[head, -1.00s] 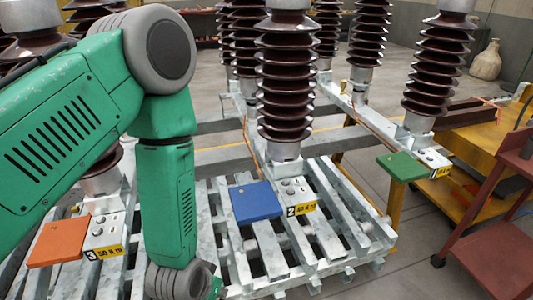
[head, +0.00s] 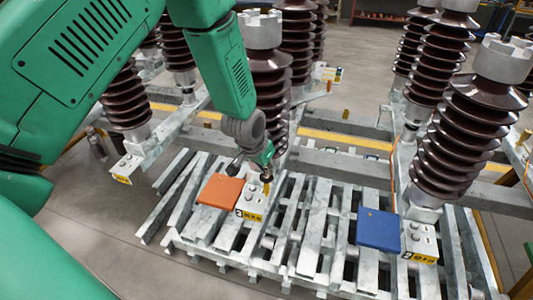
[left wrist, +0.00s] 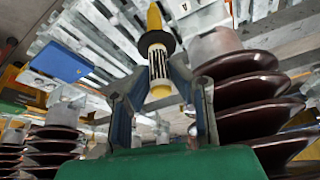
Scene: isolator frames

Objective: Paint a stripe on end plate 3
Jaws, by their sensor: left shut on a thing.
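End plate 3 (head: 253,198) is a pale metal plate with bolts at the foot of a brown insulator. An orange card (head: 220,190) sits at its left, and a yellow label reading 3 (head: 250,215) is on its front edge. My left gripper (head: 265,160) is above the plate's right side, shut on a yellow paint marker (head: 266,186) that points down at it. I cannot tell whether the tip touches. In the left wrist view the fingers (left wrist: 158,85) grip the marker (left wrist: 158,62), which has a striped band and dark collar. No stripe is discernible on the plate.
A blue card (head: 378,230) and end plate 2 (head: 418,237) are to the right. Brown ribbed insulators (head: 466,135) stand close around my arm. Slatted metal frames (head: 310,240) lie below. Bare floor (head: 110,220) is at the left.

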